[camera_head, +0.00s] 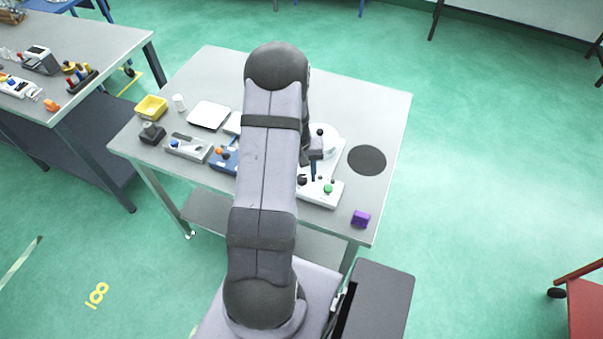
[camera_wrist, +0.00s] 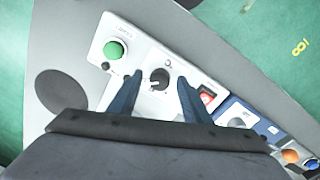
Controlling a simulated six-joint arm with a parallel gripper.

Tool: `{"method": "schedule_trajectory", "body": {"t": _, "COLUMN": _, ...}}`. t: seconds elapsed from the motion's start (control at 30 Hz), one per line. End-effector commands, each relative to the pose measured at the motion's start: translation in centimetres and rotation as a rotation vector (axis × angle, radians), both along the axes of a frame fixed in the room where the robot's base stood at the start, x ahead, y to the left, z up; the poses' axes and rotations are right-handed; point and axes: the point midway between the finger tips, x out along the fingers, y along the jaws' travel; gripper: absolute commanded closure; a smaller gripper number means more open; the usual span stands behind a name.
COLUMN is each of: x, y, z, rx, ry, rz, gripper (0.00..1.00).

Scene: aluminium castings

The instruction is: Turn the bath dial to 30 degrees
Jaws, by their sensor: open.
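The black bath dial (camera_wrist: 159,78) is on a white panel (camera_wrist: 150,50) with a pale pointer mark on its face. It also shows as a dark knob (camera_head: 302,180) in the head view, beside my gripper. My gripper (camera_wrist: 158,78) is open, its two blue fingers on either side of the dial in the wrist view, with gaps at both sides. Whether the fingertips reach down beside the dial or hover above it I cannot tell. In the head view my gripper (camera_head: 314,172) points down over the panel, partly hidden by my arm. The dial's scale is too small to read.
A green button (camera_wrist: 115,49) and a red switch (camera_wrist: 207,97) flank the dial on the panel. A blue box (camera_head: 222,160) stands next to it.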

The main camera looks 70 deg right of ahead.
Motion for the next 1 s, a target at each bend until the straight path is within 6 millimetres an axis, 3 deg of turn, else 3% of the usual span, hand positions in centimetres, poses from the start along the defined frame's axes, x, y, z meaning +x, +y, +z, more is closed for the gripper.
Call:
{"method": "schedule_trajectory", "body": {"t": 0.03, "x": 0.0, "y": -0.01, "z": 0.01, "rx": 0.0, "ry": 0.0, "rz": 0.0, "gripper": 0.56}}
{"method": "schedule_trajectory", "body": {"t": 0.2, "x": 0.0, "y": 0.0, "z": 0.02, "rx": 0.0, "ry": 0.0, "rz": 0.0, "gripper": 0.96}}
{"method": "schedule_trajectory", "body": {"t": 0.63, "x": -0.01, "y": -0.03, "z": 0.04, "rx": -0.001, "ry": 0.0, "rz": 0.056, "gripper": 0.97}}
{"method": "schedule_trajectory", "body": {"t": 1.0, "x": -0.06, "y": 0.05, "z": 0.01, "rx": 0.0, "ry": 0.0, "rz": 0.313, "gripper": 0.97}}
